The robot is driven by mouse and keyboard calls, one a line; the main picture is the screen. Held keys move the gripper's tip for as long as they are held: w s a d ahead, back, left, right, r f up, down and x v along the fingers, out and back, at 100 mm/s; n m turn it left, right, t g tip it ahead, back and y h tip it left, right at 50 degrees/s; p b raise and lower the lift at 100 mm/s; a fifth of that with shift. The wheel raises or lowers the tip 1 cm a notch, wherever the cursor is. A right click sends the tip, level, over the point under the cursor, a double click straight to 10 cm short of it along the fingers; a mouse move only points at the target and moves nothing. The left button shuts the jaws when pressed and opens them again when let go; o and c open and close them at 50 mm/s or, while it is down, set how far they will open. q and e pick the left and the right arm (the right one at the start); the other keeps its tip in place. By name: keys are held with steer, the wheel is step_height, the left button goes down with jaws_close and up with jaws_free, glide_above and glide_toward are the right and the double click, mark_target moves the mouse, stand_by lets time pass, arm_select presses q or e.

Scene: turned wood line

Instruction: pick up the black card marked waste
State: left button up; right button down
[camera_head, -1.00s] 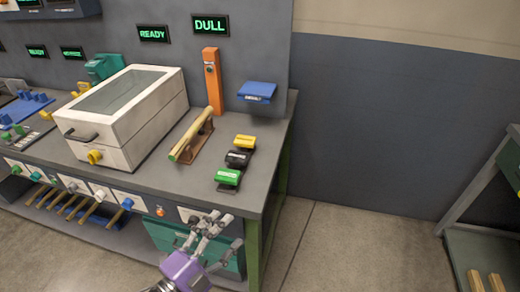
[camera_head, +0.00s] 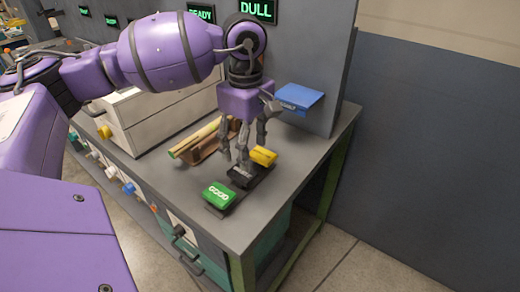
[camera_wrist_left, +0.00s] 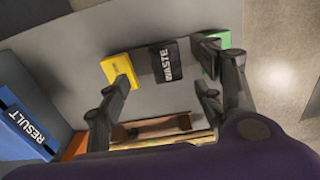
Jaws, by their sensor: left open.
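The black card marked WASTE (camera_wrist_left: 166,60) stands in a row between a yellow card (camera_wrist_left: 122,69) and a green card (camera_wrist_left: 218,41) in the left wrist view. In the head view the black card (camera_head: 241,177) is partly hidden by my fingers, with the green card (camera_head: 219,195) in front and the yellow card (camera_head: 264,156) behind. My left gripper (camera_head: 244,160) is open and points down over the row. In the left wrist view its two fingers (camera_wrist_left: 164,81) are spread on either side of the black card, nothing between them. My right gripper is not seen.
A blue RESULT box (camera_head: 299,97) is fixed to the panel behind the cards. A wooden rod on a brown rest (camera_head: 202,146) lies left of the gripper, with a white box (camera_head: 150,118) beyond. The bench top (camera_head: 290,190) is clear to the right.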

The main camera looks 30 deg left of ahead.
mark_target(245, 174)
arm_select(q)
steer(key=f, duration=0.5)
steer(key=a+f+p, duration=0.1)
steer(key=f, duration=0.1)
steer(key=shift+s+f, duration=0.3)
steer(key=shift+s, duration=0.05)
steer(key=shift+c, duration=0.5)
steer(key=c, duration=0.9)
steer(key=shift+r, duration=0.15)
